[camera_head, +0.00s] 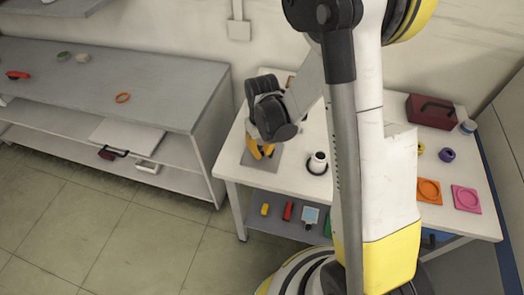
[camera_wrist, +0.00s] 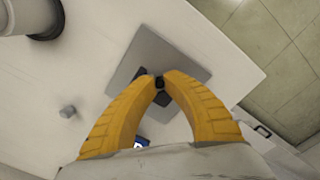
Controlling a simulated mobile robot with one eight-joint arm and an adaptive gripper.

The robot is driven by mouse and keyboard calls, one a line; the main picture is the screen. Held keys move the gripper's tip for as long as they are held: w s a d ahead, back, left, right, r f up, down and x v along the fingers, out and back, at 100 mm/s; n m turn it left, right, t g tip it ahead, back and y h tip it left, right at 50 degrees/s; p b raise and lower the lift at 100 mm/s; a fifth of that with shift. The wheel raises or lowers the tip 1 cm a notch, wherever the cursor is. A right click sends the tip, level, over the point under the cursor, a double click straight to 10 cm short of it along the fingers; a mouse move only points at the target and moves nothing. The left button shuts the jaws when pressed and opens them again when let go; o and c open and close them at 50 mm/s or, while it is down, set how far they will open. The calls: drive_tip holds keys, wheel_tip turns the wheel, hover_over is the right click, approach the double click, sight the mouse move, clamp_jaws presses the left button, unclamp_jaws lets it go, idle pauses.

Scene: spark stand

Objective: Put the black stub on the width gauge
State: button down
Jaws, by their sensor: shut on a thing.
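My gripper (camera_head: 258,151) points down over the left end of the white table. In the wrist view its yellow fingertips (camera_wrist: 159,80) are closed on the small black stub (camera_wrist: 159,83), mostly hidden between them. A flat grey square plate (camera_wrist: 145,57) lies beneath the fingertips; it also shows in the head view (camera_head: 277,168). I cannot tell whether this plate is the width gauge, or whether the stub touches it.
A white cylinder with a dark base (camera_head: 318,164) stands right of the plate. Orange (camera_head: 429,191) and pink (camera_head: 466,198) square pieces and a dark red toolbox (camera_head: 430,111) are at the right. The table edge (camera_wrist: 247,92) is close.

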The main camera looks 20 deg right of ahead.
drive_tip(key=shift+f, duration=0.15)
drive_tip(key=c, duration=1.4)
unclamp_jaws()
wheel_tip(320, 180, up, 13)
drive_tip(key=s+r+t, duration=0.2)
drive_tip(key=s+r, duration=0.1)
drive_tip(key=s, duration=0.1)
drive_tip(key=s+r+m+t, duration=0.1)
drive_tip(key=s+r+t, duration=0.1)
drive_tip(key=s+r, duration=0.2)
drive_tip(key=s+r+t, duration=0.3)
drive_tip(key=s, duration=0.1)
drive_tip(key=shift+s+r+m, duration=0.3)
drive_tip(key=shift+s+m, duration=0.1)
